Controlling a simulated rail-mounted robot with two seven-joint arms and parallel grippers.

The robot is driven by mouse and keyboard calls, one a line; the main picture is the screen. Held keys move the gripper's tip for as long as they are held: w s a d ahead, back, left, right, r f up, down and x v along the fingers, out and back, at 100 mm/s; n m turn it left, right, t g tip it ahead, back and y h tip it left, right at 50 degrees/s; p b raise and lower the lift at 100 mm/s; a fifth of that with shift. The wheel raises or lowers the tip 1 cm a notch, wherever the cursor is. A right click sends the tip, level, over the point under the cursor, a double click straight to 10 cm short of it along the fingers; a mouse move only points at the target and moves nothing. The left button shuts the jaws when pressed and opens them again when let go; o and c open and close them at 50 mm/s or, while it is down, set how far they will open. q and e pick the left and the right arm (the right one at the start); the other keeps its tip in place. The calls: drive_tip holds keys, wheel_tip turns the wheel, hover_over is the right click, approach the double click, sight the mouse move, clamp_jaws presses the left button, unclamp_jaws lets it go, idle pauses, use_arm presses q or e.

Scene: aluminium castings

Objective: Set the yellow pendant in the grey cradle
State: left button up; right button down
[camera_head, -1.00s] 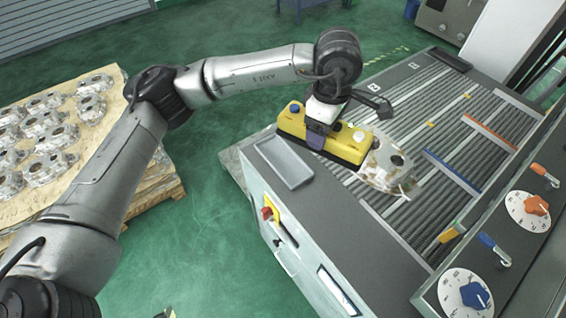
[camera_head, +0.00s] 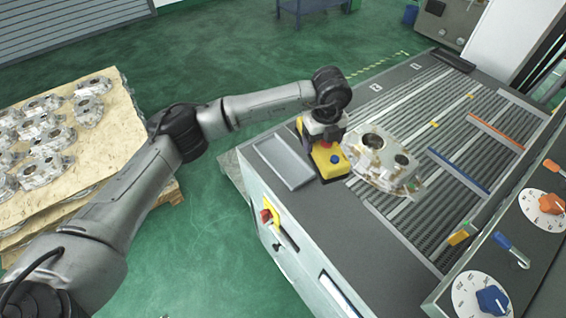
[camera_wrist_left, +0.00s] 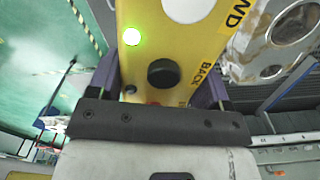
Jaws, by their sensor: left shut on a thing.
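The yellow pendant (camera_head: 331,163) has a blue and a red button in the head view. It is in my left gripper (camera_head: 323,137), which partly hides it, at the front left of the machine top. The left wrist view shows the pendant (camera_wrist_left: 160,38) between the two purple fingers, with a lit green lamp and a black knob. My left gripper (camera_wrist_left: 163,90) is shut on it. The grey cradle (camera_head: 284,161) is a shallow, empty-looking tray just left of the pendant. Whether the pendant touches the machine top I cannot tell. My right gripper is not in view.
A casting (camera_head: 383,160) lies right beside the pendant on the roller bed (camera_head: 455,130). A control panel with dials (camera_head: 492,300) stands at the lower right. A pallet of castings (camera_head: 100,170) is at the left, with green floor between.

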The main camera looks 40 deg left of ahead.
use_arm(q)
drive_tip(key=n, duration=0.1)
drive_tip(key=f+n, duration=0.1)
drive_tip(key=n, duration=0.1)
drive_tip(key=shift+w+a+f, duration=0.2)
drive_tip(key=shift+a+f, duration=0.05)
drive_tip(key=shift+a, duration=0.05)
drive_tip(key=shift+a+f, duration=0.2)
drive_tip(key=shift+a, duration=0.05)
drive_tip(key=p, duration=0.2)
hover_over(283, 161)
wheel_tip(283, 161, down, 7)
drive_tip(key=shift+r, duration=0.1)
drive_tip(key=shift+f+p, duration=0.45)
drive_tip(key=shift+f, duration=1.6)
drive_tip(key=shift+f, duration=0.15)
drive_tip(key=o, duration=1.3)
drive_tip(key=shift+o, duration=0.2)
